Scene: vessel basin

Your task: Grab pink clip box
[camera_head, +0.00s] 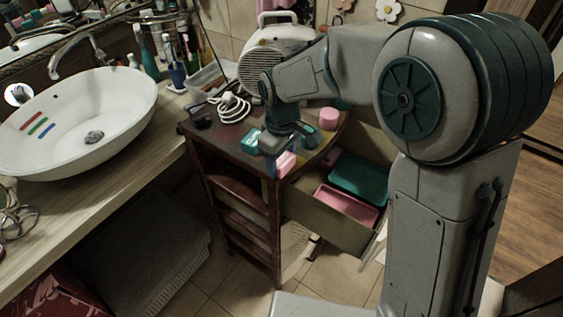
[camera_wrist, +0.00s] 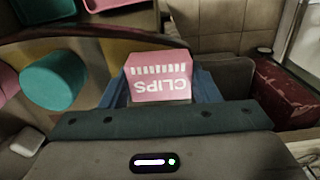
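The pink clip box (camera_head: 286,163) is a small pink and white block at the front corner of the dark wooden cabinet top. In the wrist view the pink clip box (camera_wrist: 160,84) shows a "CLIPS" label, upside down. My gripper (camera_wrist: 160,95) has its bluish fingers close against both sides of the box. In the head view my gripper (camera_head: 287,150) points down over it, and the wrist hides part of that area. Whether the box rests on the top or is slightly raised is unclear.
An open drawer holds a green tray (camera_head: 359,178) and a pink tray (camera_head: 346,204). A sink (camera_head: 75,120) is at left.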

